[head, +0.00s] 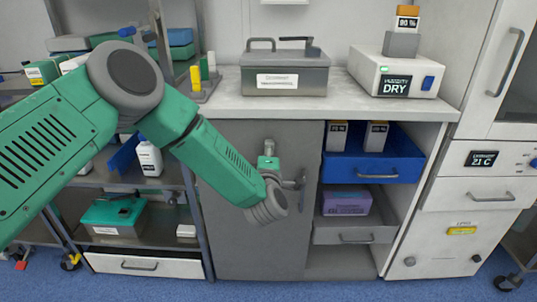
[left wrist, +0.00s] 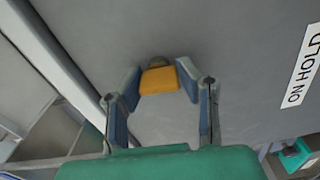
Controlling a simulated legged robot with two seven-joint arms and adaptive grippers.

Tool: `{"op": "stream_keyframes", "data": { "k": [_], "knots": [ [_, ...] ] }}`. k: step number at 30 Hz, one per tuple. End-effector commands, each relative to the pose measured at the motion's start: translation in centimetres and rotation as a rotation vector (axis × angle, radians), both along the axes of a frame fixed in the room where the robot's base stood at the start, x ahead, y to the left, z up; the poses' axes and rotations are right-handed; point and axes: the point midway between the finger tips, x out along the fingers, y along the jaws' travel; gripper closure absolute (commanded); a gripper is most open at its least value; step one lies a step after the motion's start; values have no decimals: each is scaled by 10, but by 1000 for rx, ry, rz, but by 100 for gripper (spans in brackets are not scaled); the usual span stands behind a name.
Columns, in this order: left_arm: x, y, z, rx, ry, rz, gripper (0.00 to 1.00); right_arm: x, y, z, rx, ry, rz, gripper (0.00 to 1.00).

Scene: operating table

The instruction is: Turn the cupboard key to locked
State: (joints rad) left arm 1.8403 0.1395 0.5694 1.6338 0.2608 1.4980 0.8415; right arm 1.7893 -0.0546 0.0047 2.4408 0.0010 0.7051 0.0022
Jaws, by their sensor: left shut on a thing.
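The grey cupboard door (head: 245,245) is closed below the counter. My left gripper (head: 291,181) is at the upper right part of the door, with my wrist partly in front of it in the head view. In the left wrist view the yellow key head (left wrist: 159,83) sits between the fingertips of my left gripper (left wrist: 160,75), which are shut on it. A dark round lock (left wrist: 157,61) shows just behind the key. The key is hidden in the head view. My right gripper is in neither view.
A blue drawer (head: 370,168) stands open right of the door, above a grey drawer (head: 357,230) holding a purple box. A shelf unit with a green case (head: 112,216) stands left. The counter (head: 225,100) above carries a grey steel box (head: 284,73).

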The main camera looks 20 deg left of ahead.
Motion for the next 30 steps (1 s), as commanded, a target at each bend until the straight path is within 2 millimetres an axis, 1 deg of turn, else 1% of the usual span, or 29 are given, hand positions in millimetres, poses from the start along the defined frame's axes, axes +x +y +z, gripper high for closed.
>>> {"op": "stream_keyframes", "data": {
  "k": [1,9,24,25,26,27,30],
  "knots": [
    [-2,0,-5,-24,4,-2,99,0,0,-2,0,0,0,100],
    [-2,0,-6,-100,-17,-1,99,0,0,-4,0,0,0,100],
    [-2,-1,-6,-115,-19,-2,99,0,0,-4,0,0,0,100],
    [-2,0,-7,-115,-19,-2,63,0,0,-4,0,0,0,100],
    [-2,0,-6,-115,-19,-2,53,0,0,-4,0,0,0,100],
    [-2,0,-6,-115,-20,-1,50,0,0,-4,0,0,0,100],
    [-1,0,-4,-115,-24,-1,50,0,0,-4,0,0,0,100]
  ]
}}
